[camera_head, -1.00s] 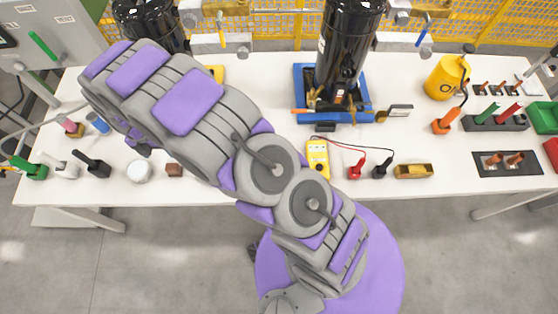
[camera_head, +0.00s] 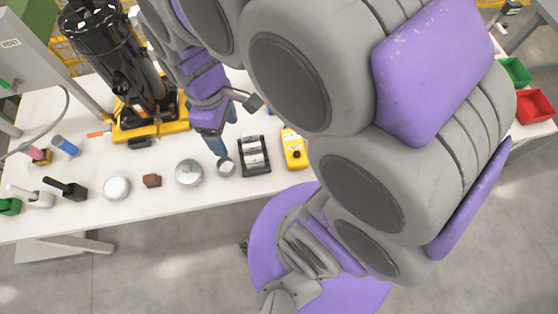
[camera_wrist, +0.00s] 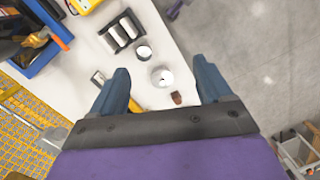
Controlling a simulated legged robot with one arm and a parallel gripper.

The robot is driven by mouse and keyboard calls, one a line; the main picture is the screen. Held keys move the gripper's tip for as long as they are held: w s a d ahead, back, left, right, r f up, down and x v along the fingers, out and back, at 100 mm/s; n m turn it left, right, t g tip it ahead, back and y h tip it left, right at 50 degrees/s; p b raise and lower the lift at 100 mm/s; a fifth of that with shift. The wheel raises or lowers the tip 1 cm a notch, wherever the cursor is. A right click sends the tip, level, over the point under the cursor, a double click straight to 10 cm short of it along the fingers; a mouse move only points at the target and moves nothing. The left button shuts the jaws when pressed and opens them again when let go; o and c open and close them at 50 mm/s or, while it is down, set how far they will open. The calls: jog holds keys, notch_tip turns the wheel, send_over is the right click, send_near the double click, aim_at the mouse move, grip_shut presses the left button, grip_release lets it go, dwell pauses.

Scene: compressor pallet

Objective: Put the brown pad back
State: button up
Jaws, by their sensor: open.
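The brown pad (camera_head: 151,180) is a small brown block lying on the white table, between a white round piece and a silver round piece with a knob. It also shows in the wrist view (camera_wrist: 177,98), between and ahead of my finger bases, nearer the right finger. My gripper (camera_head: 226,138) hangs over the table to the right of the pad in the head view, close to a small round cup. In the wrist view my gripper (camera_wrist: 164,76) has its two blue-grey fingers spread wide, with nothing between them touching. The pad's resting place cannot be told apart.
The silver round piece (camera_head: 189,172), small cup (camera_head: 226,168), black tray of rollers (camera_head: 253,155) and yellow meter (camera_head: 293,148) line the table's front. A black compressor on a yellow base (camera_head: 180,122) stands behind at left. My arm hides the table's right part.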

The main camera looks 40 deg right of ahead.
jog(key=s+d+r+m, duration=0.1)
jog(key=s+d+m, duration=0.1)
jog(key=s+m, duration=0.2)
jog(key=s+d+m, duration=0.3)
jog(key=s+m, duration=0.2)
jog(key=s, duration=0.5)
jog(key=shift+r+g, duration=0.3)
jog(key=shift+r, duration=0.05)
